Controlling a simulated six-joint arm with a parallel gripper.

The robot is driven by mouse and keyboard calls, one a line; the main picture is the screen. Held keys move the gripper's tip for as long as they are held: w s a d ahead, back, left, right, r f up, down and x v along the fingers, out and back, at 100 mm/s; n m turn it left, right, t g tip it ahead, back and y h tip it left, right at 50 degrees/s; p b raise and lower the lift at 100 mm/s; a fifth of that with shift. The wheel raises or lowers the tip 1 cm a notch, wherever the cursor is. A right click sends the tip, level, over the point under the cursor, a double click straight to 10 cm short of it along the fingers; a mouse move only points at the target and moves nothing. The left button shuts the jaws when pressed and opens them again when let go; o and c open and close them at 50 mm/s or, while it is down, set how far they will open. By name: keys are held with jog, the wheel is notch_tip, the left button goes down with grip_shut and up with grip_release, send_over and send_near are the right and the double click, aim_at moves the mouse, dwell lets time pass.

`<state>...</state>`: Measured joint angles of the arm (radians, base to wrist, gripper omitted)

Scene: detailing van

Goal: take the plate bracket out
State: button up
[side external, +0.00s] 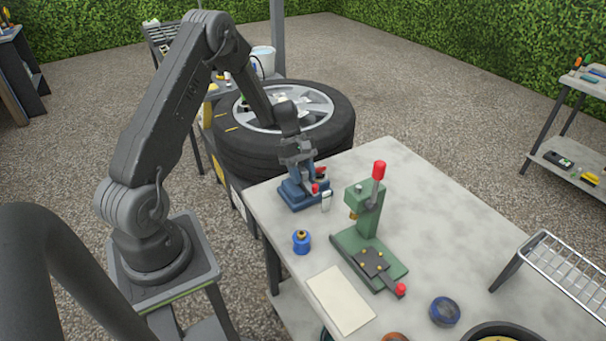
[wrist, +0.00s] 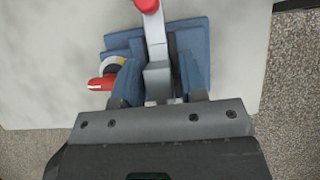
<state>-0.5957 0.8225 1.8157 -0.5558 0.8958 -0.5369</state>
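A green press (side external: 366,218) with a red-knobbed lever stands on the table. A dark flat plate with brass-coloured dots (side external: 372,263) lies on its base; it looks like the plate bracket, but I cannot be sure. My gripper (side external: 300,160) points down over a blue fixture (side external: 294,195) at the table's back left corner, well apart from the green press. In the wrist view the blue fixture (wrist: 117,42) lies below my gripper, with a grey red-tipped lever (wrist: 155,35) in the middle. The fingers blend with the fixture, so their opening and any contact are unclear.
A red-and-white part (wrist: 108,76) sits beside the blue fixture. A blue jar (side external: 301,241), a cream sheet (side external: 341,300) and a dark blue ring (side external: 445,312) lie on the table (side external: 460,220). A wire rack (side external: 570,265) is at right.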

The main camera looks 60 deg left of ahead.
grip_shut()
jog(key=shift+r, duration=2.75)
